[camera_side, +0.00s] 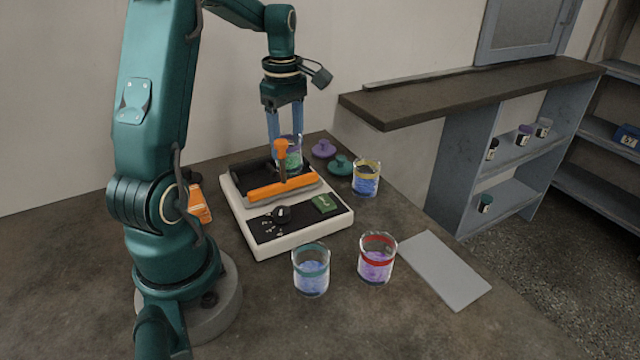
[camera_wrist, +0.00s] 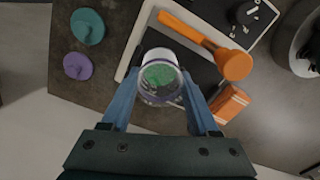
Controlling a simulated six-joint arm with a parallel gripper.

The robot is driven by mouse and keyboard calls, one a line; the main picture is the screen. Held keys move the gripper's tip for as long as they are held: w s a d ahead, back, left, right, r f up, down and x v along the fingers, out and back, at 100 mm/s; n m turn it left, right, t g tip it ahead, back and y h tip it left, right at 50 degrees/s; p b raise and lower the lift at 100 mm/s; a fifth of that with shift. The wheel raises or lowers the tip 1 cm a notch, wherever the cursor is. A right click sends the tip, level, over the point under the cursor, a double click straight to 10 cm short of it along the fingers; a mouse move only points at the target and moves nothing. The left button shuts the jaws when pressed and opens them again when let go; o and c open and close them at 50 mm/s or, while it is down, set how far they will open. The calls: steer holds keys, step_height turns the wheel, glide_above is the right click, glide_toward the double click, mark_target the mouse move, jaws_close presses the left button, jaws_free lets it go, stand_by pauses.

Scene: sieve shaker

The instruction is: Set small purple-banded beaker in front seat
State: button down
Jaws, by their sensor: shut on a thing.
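The small purple-banded beaker (camera_side: 293,158) holds green contents and is upright between the fingers of my gripper (camera_side: 287,135). In the wrist view the beaker (camera_wrist: 160,80) shows from above between the two blue fingers (camera_wrist: 160,95), which are shut on it. The beaker is over the dark bed of the sieve shaker (camera_side: 335,222), behind its orange clamp bar (camera_side: 285,188). The orange knob hides part of the beaker in the side view. I cannot tell whether its base touches the bed, and the front seat is not clearly visible.
A yellow-banded beaker (camera_side: 366,180), a red-banded beaker (camera_side: 377,262) and a teal-banded beaker (camera_side: 311,272) stand right of and before the shaker. Purple (camera_side: 324,149) and teal (camera_side: 340,165) lids lie behind it. An orange box (camera_side: 200,205) stands left. A grey plate (camera_side: 443,270) lies at right.

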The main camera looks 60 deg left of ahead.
steer(key=shift+c, duration=0.7)
jaws_free()
steer(key=shift+f, duration=0.15)
step_height(320, 180, up, 12)
steer(key=d+r+m+t, duration=0.1)
steer(key=d+m, duration=0.5)
steer(key=d, duration=0.1)
steer(key=s+d+f+m+t, duration=0.2)
steer(key=s+d+f+m, duration=0.1)
steer(key=d+m, duration=0.4)
steer(key=s+d+f+m+t, duration=0.2)
steer(key=s+d+f+m, duration=0.1)
steer(key=s+d+m, duration=0.2)
steer(key=d+m, duration=0.2)
steer(key=m, duration=0.2)
steer(key=shift+s+d+f+t, duration=0.15)
steer(key=shift+d+f+t, duration=0.15)
steer(key=shift+f, duration=0.1)
